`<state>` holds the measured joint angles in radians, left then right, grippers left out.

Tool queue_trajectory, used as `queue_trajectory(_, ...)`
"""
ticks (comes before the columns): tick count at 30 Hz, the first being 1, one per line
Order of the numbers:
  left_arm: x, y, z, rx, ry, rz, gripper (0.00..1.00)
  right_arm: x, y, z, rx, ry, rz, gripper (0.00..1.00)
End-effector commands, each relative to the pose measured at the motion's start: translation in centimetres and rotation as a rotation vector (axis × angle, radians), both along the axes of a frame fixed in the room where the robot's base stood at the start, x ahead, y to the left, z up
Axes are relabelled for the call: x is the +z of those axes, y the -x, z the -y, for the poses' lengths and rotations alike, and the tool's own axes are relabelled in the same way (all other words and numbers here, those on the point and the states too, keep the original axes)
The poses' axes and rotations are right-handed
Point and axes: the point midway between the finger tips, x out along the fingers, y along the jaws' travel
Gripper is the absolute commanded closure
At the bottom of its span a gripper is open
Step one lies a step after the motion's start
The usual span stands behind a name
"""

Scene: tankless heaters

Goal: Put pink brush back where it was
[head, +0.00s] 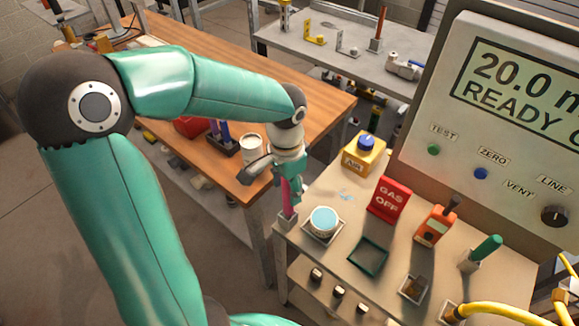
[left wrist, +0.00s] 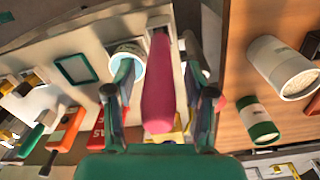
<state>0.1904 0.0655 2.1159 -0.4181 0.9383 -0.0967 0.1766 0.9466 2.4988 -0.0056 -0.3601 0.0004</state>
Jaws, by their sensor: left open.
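The pink brush (head: 286,192) stands upright in a small pale square holder (head: 288,219) at the near left corner of the grey bench. In the left wrist view its pink handle (left wrist: 158,95) lies between my two fingers and points up toward the holder (left wrist: 160,21). My left gripper (head: 289,180) is open around the upper part of the handle. In the left wrist view, the fingers of my left gripper (left wrist: 158,78) are spread with gaps on both sides of the handle. The brush's lower end is hidden in the holder. My right gripper is not in view.
A white tub with a blue top (head: 323,221) stands close right of the holder. A green square frame (head: 368,256), a red GAS OFF sign (head: 388,200) and an orange tool (head: 436,222) are further right. A wooden table (head: 318,105) with a white canister (head: 251,149) lies behind.

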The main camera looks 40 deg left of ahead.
Motion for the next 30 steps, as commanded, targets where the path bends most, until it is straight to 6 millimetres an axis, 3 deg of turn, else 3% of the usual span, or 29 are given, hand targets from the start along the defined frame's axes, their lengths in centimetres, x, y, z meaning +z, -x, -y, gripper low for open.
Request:
queue_trajectory(9, 6.5, -0.1, 0.0, -0.002, -0.001, 0.007, 0.46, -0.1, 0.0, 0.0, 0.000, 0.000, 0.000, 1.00)
queue_trajectory(15, 9.2, -0.1, 0.0, -0.002, 0.000, 0.003, 0.46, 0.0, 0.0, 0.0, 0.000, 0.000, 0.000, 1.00)
queue_trajectory(30, 10.1, 0.0, 0.0, -0.002, 0.000, 0.001, 0.46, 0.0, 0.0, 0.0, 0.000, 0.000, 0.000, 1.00)
